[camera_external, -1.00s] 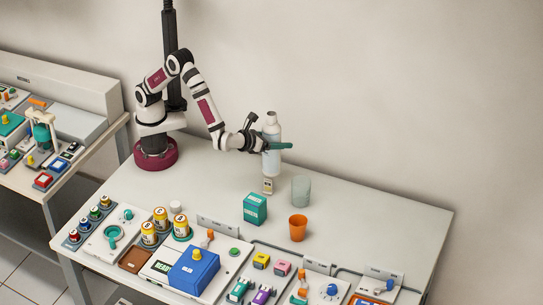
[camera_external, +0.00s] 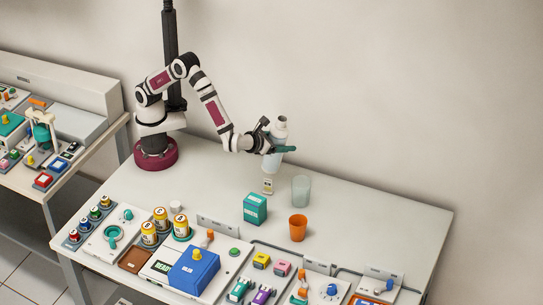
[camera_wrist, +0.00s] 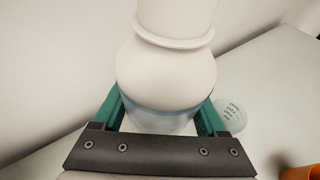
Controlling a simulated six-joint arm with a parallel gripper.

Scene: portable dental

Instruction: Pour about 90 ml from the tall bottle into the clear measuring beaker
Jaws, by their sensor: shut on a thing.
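The tall bottle (camera_external: 277,139) is white with a pale blue body, and it leans slightly to the right, held above the table. My gripper (camera_external: 279,149) has green fingers shut around its body. In the wrist view the bottle's white shoulder and neck (camera_wrist: 166,75) fill the middle, between the gripper's green fingers (camera_wrist: 160,118). The clear measuring beaker (camera_external: 301,190) stands upright on the table, below and right of the bottle, apart from it. Part of it shows right of the gripper in the wrist view (camera_wrist: 232,112), with markings on it. Its contents cannot be made out.
An orange cup (camera_external: 298,228) stands just in front of the beaker. Several devices line the front edge. The table (camera_external: 375,225) is clear on the right.

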